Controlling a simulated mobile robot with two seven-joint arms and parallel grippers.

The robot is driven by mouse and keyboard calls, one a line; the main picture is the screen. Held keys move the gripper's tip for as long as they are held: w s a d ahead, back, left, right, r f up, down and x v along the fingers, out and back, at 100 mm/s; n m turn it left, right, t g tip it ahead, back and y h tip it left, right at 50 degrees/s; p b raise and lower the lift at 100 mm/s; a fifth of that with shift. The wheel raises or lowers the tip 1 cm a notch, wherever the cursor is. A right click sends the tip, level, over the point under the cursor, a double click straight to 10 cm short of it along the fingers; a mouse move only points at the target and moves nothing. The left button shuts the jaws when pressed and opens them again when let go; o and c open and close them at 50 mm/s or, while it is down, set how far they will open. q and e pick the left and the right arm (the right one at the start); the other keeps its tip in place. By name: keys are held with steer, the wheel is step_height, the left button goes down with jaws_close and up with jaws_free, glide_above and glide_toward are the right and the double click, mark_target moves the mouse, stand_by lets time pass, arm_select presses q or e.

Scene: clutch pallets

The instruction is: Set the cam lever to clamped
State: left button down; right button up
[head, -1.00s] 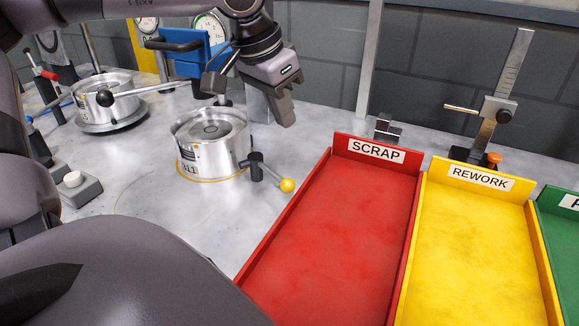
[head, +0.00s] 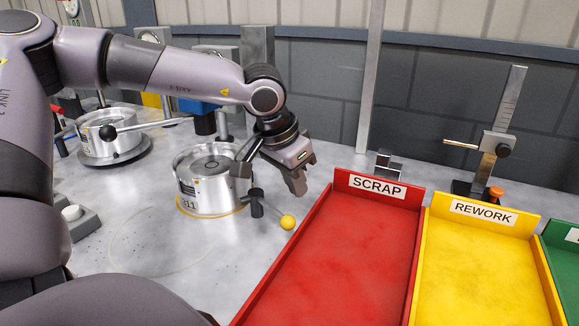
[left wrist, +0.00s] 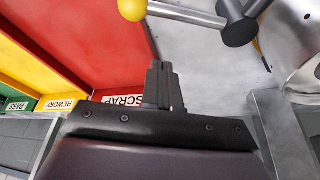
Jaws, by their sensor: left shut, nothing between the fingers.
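The lever with a yellow ball end (head: 288,222) sits beside the silver cylinder marked 311 (head: 203,185). Its dark pivot (head: 257,202) is at the cylinder's right, and its rod points right, toward the red bin. I take this to be the cam lever. My left gripper (head: 298,187) is shut and empty, above and behind the ball, apart from it in the picture. In the left wrist view the shut fingers (left wrist: 160,75) point toward bare table, with the yellow ball (left wrist: 132,8) and the pivot (left wrist: 238,25) at the top edge. My right gripper is not in view.
A red SCRAP bin (head: 405,225) stands close to the lever's right, then a yellow REWORK bin (head: 540,240). A height gauge (head: 500,130) stands behind the bins.

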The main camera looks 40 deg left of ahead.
arm_select(q)
steer(key=shift+x, duration=0.75)
steer(key=shift+s+f, duration=0.1)
steer(key=shift+s, duration=0.1)
steer(key=s, duration=0.2)
steer(key=shift+s+a+p, duration=0.2)
steer(key=shift+s+p, duration=0.15)
steer(key=shift+s+f, duration=0.2)
steer(key=shift+s, duration=0.2)
